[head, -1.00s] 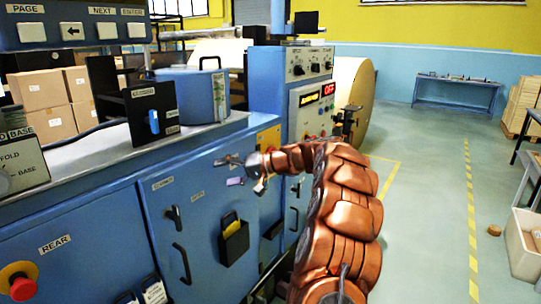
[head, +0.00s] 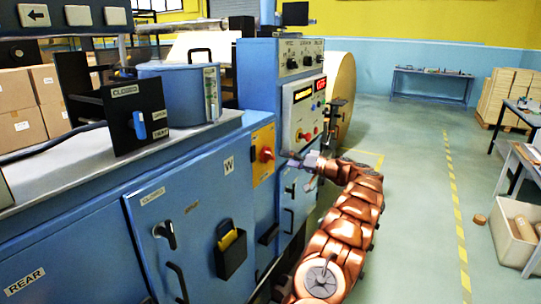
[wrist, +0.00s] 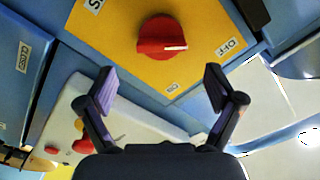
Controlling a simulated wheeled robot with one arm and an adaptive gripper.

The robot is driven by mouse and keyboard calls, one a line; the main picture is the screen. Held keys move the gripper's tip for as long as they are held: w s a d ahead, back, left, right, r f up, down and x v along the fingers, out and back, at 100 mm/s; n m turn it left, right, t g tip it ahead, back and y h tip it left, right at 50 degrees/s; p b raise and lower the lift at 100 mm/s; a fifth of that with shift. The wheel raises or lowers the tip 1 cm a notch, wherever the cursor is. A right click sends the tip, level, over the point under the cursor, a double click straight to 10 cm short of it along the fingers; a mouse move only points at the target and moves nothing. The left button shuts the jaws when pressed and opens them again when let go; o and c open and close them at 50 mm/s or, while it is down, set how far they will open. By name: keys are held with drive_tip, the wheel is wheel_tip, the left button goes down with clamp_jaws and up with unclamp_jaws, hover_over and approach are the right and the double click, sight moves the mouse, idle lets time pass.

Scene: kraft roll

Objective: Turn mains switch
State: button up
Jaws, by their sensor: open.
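The mains switch is a red rotary knob (head: 267,154) on a yellow plate (head: 258,138) on the blue machine's front. In the wrist view the knob (wrist: 160,36) sits near the top centre, and its white mark points right, towards the OFF label (wrist: 230,46). An ON label (wrist: 172,88) lies below the knob. My gripper (head: 298,160) is just right of the knob in the head view. In the wrist view my gripper (wrist: 160,88) is open and empty, its fingers spread apart and not touching the knob.
A control panel (head: 303,112) with a lit display and buttons stands beyond the plate. Cabinet doors with handles and a black pocket (head: 231,248) are on the near side. A paper roll (head: 340,85) stands behind. The floor at right is mostly clear around a white bin (head: 518,233).

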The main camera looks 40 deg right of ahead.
sight(271, 155)
drive_tip(key=p+x, duration=0.1)
drive_tip(key=x, duration=0.5)
drive_tip(key=shift+w+a+p, duration=0.2)
drive_tip(key=shift+w+p, duration=0.15)
drive_tip(key=shift+w, duration=0.05)
drive_tip(key=shift+c, duration=0.4)
drive_tip(key=c, duration=1.1)
drive_tip(key=shift+o, duration=0.2)
